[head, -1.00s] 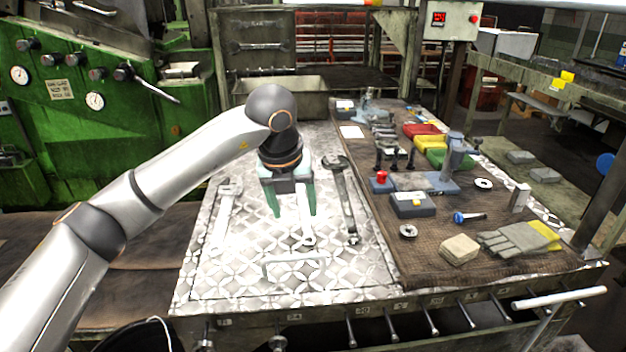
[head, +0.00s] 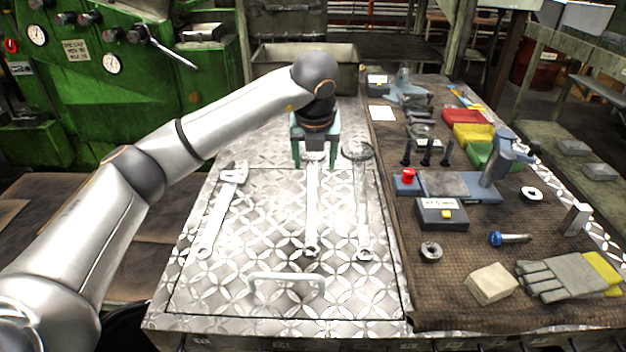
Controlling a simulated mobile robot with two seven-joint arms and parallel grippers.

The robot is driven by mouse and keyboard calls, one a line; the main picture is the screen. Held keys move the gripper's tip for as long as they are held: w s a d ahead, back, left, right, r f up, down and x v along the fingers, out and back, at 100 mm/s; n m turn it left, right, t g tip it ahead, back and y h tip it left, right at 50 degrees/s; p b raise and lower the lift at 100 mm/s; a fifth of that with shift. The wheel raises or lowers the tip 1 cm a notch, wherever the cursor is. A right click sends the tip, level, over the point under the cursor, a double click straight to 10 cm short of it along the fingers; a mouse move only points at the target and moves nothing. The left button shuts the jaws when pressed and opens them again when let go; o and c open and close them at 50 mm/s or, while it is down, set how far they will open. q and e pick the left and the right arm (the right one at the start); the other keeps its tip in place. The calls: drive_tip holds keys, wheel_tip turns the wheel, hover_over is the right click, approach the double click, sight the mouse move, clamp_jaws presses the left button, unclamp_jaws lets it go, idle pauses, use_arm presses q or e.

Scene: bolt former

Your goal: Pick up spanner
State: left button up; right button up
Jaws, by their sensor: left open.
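Several spanners lie on the patterned metal plate (head: 240,305). The left spanner (head: 222,210) lies tilted, with its head towards the back. The middle spanner (head: 312,205) lies nearly straight, its far end below my left gripper. The right spanner (head: 361,200) lies beside it, its head at the back. My left gripper (head: 315,165) is open, pointing down, with its green fingers on either side of the middle spanner's far end. I cannot tell how high the fingertips are above the plate. My right gripper is not in view.
A low handle (head: 287,282) stands up from the plate's front. On the brown mat (head: 440,290) at right are a box with a red button (head: 408,178), a sanding block (head: 491,284), gloves (head: 565,278) and a vise (head: 495,160). A metal bin (head: 305,75) stands behind.

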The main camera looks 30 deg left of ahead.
sight(312, 181)
use_arm(q)
drive_tip(key=x, duration=0.5)
drive_tip(key=p+x, duration=0.1)
drive_tip(key=x, duration=0.1)
drive_tip(key=shift+w+a, duration=0.1)
drive_tip(key=shift+a, duration=0.3)
drive_tip(key=shift+c, duration=0.4)
clamp_jaws()
idle(0.5)
drive_tip(key=shift+r, duration=0.1)
